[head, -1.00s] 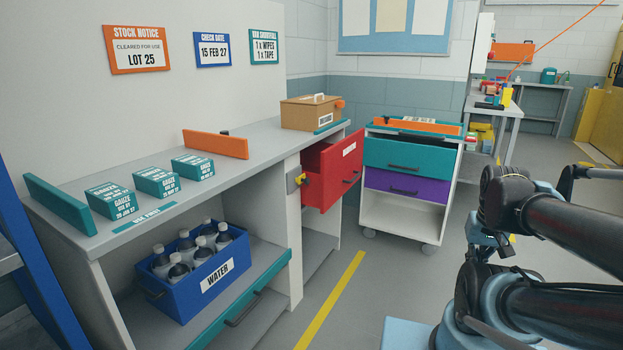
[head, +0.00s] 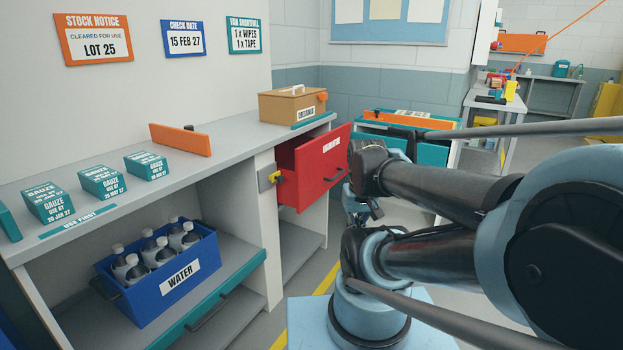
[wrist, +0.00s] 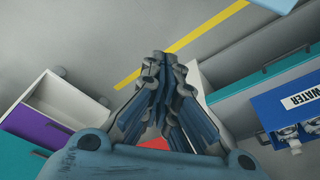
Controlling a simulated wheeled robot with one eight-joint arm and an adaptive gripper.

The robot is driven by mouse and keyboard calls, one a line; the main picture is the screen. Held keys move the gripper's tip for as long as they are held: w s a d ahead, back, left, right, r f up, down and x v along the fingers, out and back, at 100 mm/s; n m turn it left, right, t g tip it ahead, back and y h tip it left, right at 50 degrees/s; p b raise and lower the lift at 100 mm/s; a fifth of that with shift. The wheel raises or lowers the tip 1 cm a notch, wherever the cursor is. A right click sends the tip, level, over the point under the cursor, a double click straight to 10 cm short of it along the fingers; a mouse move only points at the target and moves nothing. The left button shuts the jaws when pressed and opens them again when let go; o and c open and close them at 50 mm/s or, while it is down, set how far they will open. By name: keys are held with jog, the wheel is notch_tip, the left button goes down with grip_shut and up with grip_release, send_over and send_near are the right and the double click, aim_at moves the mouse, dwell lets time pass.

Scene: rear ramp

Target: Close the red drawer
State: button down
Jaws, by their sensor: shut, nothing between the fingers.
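The red drawer (head: 318,165) stands pulled out from the right end of the workbench. Its front carries a white label and a dark handle, and its red side wall shows. A small red patch, likely the same drawer, shows in the wrist view (wrist: 153,144), mostly hidden behind my gripper. My gripper (wrist: 157,58) is shut and empty, with its fingers together over grey floor in the wrist view. In the head view my arm reaches in from the right, just right of the drawer front; I cannot tell there whether anything touches.
The workbench (head: 228,137) holds gauze boxes and a tan case (head: 292,104). A blue water crate (head: 165,285) sits on its lower shelf. A yellow latch-like part (head: 274,177) is left of the drawer. A cart (wrist: 50,110) with teal and purple drawers stands close by, partly behind my arm.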

jog(key=shift+d, duration=0.15)
jog(key=w+a+r+m+y, duration=0.1)
jog(key=w+r+m+y, duration=0.15)
jog(key=w+m, duration=0.6)
jog(key=w+a+r+m+y, duration=0.15)
jog(key=w+r+m, duration=0.3)
jog(key=w, duration=0.65)
jog(key=w+d+f+m+t+y, duration=0.1)
jog(key=w+d+m, duration=0.15)
jog(key=w, duration=0.35)
jog(key=w+d+m+t+y, duration=0.1)
jog(key=w+m, duration=0.3)
jog(key=w, duration=0.1)
jog(key=m+t+y, duration=0.1)
jog(key=m, duration=0.5)
send_near(315, 183)
notch_tip(315, 183, down, 3)
jog(key=d, duration=0.1)
jog(key=shift+w+a+f, duration=0.1)
jog(key=shift+w+a, duration=0.4)
jog(key=shift+a, duration=0.25)
jog(key=shift+w+a+f, duration=0.1)
jog(key=shift+w+a, duration=0.4)
jog(key=shift+a, duration=0.25)
